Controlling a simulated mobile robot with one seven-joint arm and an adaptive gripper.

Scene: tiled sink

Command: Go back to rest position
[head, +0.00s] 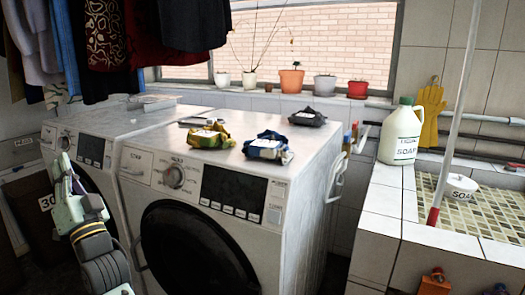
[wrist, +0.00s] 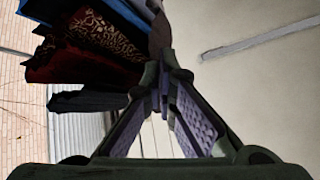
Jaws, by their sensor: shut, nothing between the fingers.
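My gripper (head: 64,162) is at the left in the head view, raised in front of the left washing machine (head: 58,134) and pointing upward. In the wrist view my gripper (wrist: 166,72) has its two fingers meeting at the tips, with nothing held between them. The wrist view looks up past the fingers to hanging clothes and the ceiling. Whether the fingers touch the machine cannot be told.
A yellow packet (head: 211,137), a blue packet (head: 268,147) and a dark packet (head: 308,117) lie on the right washing machine (head: 160,212). Hanging clothes (head: 98,48) are above left. A soap jug (head: 399,137) stands by the tiled sink (head: 384,200). A white pole (head: 461,100) leans there.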

